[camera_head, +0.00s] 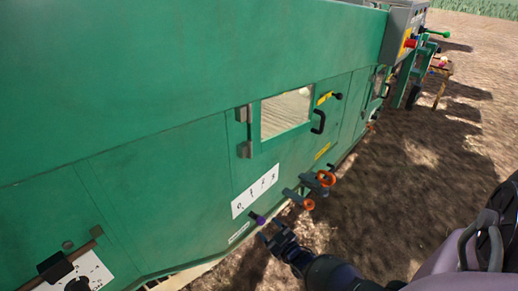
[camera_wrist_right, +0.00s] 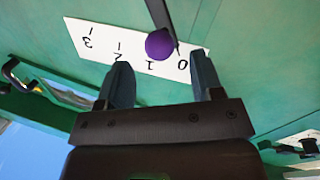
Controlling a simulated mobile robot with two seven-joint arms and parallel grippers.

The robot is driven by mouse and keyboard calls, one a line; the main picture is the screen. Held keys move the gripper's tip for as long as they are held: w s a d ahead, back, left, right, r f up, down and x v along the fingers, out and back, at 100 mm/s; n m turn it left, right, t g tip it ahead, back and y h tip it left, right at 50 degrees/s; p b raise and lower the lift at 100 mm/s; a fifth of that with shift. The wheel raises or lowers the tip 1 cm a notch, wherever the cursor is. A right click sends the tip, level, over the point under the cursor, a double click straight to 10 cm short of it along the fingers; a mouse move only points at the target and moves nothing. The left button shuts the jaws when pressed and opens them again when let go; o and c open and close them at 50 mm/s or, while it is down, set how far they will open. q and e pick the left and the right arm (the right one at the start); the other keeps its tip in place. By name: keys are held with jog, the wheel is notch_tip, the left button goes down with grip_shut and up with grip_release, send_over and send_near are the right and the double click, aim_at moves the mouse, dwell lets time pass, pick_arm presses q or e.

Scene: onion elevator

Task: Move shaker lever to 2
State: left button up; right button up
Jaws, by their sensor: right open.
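The shaker lever ends in a purple knob (camera_head: 258,218) low on the green machine wall, beside a white numbered scale plate (camera_head: 255,190). In the right wrist view, the purple knob (camera_wrist_right: 160,44) appears between the 0 and the 1 of the upside-down scale (camera_wrist_right: 100,48), with its dark rod running up. My right gripper (camera_head: 268,233) is just below the knob. In the wrist view my right gripper (camera_wrist_right: 162,72) is open, one finger on each side of the knob, which shows just beyond the fingertips. I cannot tell whether they touch. My left gripper is not in view.
Orange-handled valves (camera_head: 325,178) stick out from the wall right of the lever. A windowed door (camera_head: 287,113) with a black handle (camera_head: 319,122) is above. A grey control box (camera_head: 405,38) hangs farther off. Open dirt ground (camera_head: 400,190) lies to the right.

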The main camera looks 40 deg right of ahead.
aim_at(264, 224)
jog(key=w, duration=0.2)
jog(key=w+b, duration=0.1)
jog(key=shift+w+d+f, duration=0.15)
jog(key=shift+w+d, duration=0.1)
jog(key=shift+w, duration=0.7)
grip_shut()
